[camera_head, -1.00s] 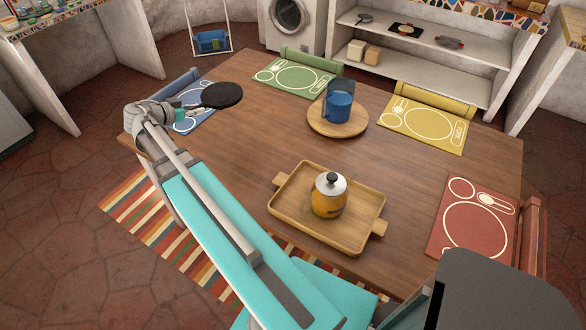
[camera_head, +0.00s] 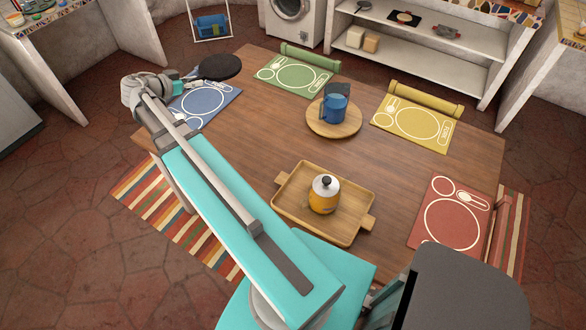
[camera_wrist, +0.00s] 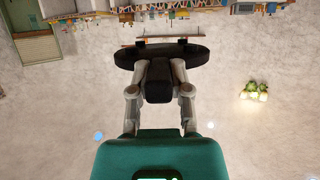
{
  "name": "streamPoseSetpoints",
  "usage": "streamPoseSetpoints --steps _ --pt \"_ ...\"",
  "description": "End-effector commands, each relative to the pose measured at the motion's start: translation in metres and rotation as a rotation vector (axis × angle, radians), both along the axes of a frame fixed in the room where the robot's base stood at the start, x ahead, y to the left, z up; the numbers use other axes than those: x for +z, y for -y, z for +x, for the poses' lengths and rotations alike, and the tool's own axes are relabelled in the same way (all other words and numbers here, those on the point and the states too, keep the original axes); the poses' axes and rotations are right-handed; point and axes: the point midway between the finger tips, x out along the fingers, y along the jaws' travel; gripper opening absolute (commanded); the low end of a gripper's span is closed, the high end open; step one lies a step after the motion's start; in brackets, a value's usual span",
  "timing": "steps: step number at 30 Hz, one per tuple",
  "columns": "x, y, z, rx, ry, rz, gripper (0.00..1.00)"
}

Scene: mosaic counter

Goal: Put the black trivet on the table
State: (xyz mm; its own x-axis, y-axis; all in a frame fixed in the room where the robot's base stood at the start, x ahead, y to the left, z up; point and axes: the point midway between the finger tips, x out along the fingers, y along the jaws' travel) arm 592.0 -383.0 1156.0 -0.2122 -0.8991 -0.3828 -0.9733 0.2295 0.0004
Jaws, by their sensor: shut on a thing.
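The black trivet (camera_head: 220,67) is a dark round disc. My gripper (camera_head: 196,77) is shut on its edge and holds it out at the far left of the table. In the wrist view the trivet (camera_wrist: 190,53) shows nearly edge-on between the fingertips of my gripper (camera_wrist: 160,62). The wooden table (camera_head: 262,140) lies below and to the right.
A blue placemat (camera_head: 208,104), green placemat (camera_head: 290,77), yellow placemat (camera_head: 415,125) and red placemat (camera_head: 450,222) lie along the table edges. A blue mug (camera_head: 335,108) stands on a round board (camera_head: 350,128).

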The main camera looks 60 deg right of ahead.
Motion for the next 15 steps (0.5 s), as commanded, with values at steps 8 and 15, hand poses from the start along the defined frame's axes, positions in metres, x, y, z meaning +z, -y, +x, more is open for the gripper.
streamPoseSetpoints --steps 8,15 --pt "0.038 0.0 0.0 0.0 -0.001 -0.003 0.0" --pt "0.044 0.0 0.0 0.0 -0.001 -0.003 0.0"
